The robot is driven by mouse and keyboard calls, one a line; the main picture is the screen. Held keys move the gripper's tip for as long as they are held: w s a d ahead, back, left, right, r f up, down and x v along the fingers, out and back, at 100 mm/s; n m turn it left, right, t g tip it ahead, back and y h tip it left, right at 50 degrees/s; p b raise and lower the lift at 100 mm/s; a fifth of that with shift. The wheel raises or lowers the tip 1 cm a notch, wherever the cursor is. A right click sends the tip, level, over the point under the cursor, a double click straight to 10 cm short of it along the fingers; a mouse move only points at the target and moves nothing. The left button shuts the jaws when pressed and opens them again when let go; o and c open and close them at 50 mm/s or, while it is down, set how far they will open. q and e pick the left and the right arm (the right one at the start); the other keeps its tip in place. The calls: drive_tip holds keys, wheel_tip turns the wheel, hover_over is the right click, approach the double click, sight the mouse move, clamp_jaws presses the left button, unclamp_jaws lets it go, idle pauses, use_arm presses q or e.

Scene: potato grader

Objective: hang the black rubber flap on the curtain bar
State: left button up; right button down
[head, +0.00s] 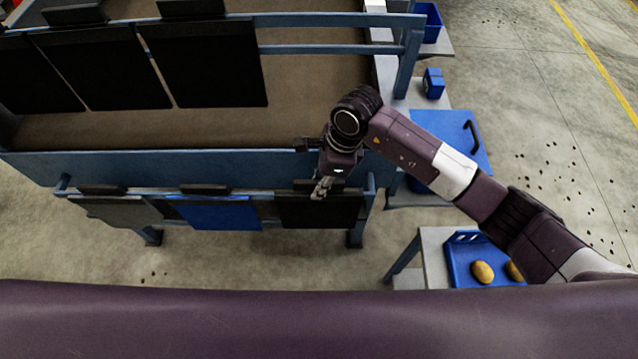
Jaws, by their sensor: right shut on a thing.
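The black rubber flap (320,212) hangs at the right end of a low blue front rack, beside a blue flap (220,214) and a grey flap (120,211). My right gripper (321,189) points down at the top edge of the black flap and is shut on it. The flap still lies against the rack rail. The blue curtain bar (320,20) runs across the grader at the back. Several black flaps (205,65) hang from its left and middle part, and its right part is bare. My left gripper is out of view.
A blue side beam (230,166) of the grader lies between the rack and the brown belt (310,108). At the right are a blue lidded box (440,130) and a blue tray (463,276) with potatoes (483,272). Free floor lies further right.

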drive_tip(key=shift+a+p+v, duration=0.15)
drive_tip(key=shift+p+v, duration=0.1)
drive_tip(key=shift+v, duration=0.35)
drive_tip(key=shift+a+p+v, duration=0.15)
drive_tip(key=shift+p+v, duration=0.1)
drive_tip(key=shift+v, duration=0.3)
drive_tip(key=s+p, duration=0.2)
drive_tip(key=s, duration=0.8)
